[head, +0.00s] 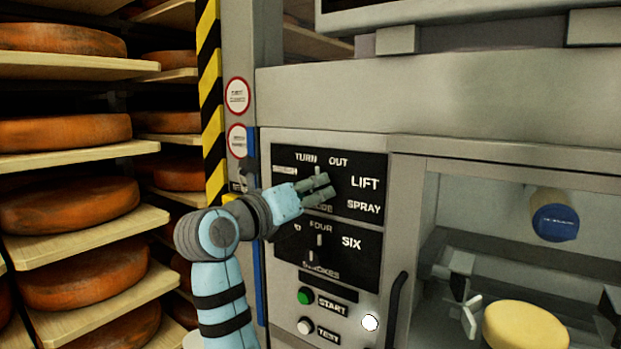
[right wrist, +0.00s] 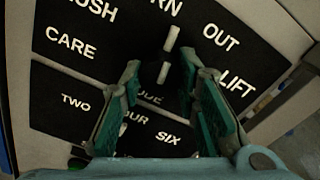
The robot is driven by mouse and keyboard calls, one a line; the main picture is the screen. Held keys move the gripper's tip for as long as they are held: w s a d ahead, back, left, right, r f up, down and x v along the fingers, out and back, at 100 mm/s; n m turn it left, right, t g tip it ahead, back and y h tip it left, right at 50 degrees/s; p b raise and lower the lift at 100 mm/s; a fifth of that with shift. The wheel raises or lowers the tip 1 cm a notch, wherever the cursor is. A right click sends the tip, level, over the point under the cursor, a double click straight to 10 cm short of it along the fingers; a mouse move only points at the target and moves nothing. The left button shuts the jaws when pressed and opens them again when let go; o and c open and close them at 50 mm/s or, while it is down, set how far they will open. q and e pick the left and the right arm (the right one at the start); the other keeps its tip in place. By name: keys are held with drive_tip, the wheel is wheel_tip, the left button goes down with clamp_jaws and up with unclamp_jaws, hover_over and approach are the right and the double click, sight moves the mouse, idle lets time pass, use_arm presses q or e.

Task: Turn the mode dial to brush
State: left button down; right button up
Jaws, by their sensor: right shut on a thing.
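The mode dial (right wrist: 168,55) sits on the upper black panel (head: 375,165). Its white mark points up, toward the TURN OUT lettering. In the right wrist view the brush label (right wrist: 98,10) is at the upper left, partly cut off. My right gripper (head: 318,188) is at the dial in the head view and hides most of it. The right wrist view shows its two green-padded fingers (right wrist: 160,85) on either side of the dial, shut on it. My left gripper is not in view.
Below is a second dial panel (head: 345,262) with FOUR and SIX. Under it are a green start button (head: 305,296) and a white test button (head: 306,325). A black handle (head: 394,305) stands at the right. Cheese wheels (head: 70,205) fill shelves at the left.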

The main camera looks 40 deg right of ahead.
sight(324, 133)
drive_tip(key=shift+n+p, duration=0.4)
drive_tip(key=shift+n, duration=0.3)
idle(0.7)
drive_tip(key=o, duration=1.1)
drive_tip(key=shift+c, duration=0.2)
drive_tip(key=shift+o, duration=0.5)
drive_tip(key=shift+w, duration=0.25)
drive_tip(key=shift+s+r, duration=0.15)
drive_tip(key=shift+s, duration=0.25)
wheel_tip(324, 133, up, 10)
drive_tip(key=shift+w, duration=0.1)
